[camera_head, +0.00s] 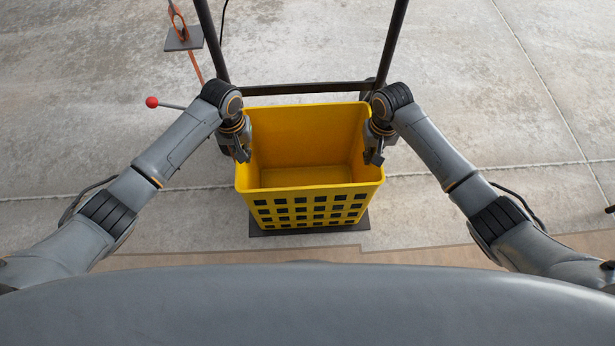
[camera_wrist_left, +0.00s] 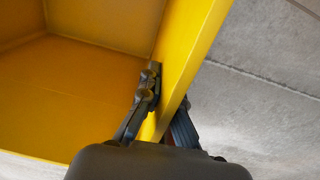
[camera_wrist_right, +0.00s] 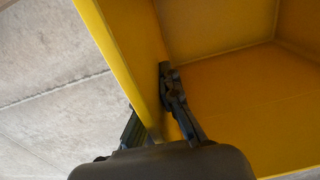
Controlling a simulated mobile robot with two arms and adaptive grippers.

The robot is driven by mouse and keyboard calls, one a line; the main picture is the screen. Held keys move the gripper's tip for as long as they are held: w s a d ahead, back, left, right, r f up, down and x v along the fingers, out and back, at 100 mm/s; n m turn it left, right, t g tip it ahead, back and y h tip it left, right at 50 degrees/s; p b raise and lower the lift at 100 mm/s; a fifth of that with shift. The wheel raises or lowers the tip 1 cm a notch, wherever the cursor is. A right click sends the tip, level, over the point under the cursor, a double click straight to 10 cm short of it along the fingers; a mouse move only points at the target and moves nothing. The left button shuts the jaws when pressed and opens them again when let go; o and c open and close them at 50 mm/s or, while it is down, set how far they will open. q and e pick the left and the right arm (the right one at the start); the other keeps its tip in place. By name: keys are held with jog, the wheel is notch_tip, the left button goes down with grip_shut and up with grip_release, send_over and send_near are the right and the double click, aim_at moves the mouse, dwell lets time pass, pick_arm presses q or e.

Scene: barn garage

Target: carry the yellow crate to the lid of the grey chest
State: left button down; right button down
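The yellow crate (camera_head: 310,177) is upright, open-topped and empty, with square holes in its near wall. My left gripper (camera_head: 242,152) is at its left wall and my right gripper (camera_head: 375,155) at its right wall. In the left wrist view, the left gripper (camera_wrist_left: 168,100) has one finger inside and one outside the crate wall (camera_wrist_left: 190,50), closed against it. In the right wrist view, the right gripper (camera_wrist_right: 150,100) straddles the opposite wall (camera_wrist_right: 120,45) the same way. The grey chest and its lid are not in view.
A dark flat plate (camera_head: 310,229) shows under the crate; I cannot tell whether they touch. A dark frame with two uprights and a crossbar (camera_head: 305,88) stands behind it. A red-knobbed lever (camera_head: 152,102) and a small dark plate (camera_head: 184,40) are at left. Concrete floor surrounds them.

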pick_arm(q)
jog(key=shift+r+p, duration=2.05)
jog(key=shift+r, duration=0.3)
jog(key=shift+w, duration=0.1)
jog(key=shift+r, duration=0.1)
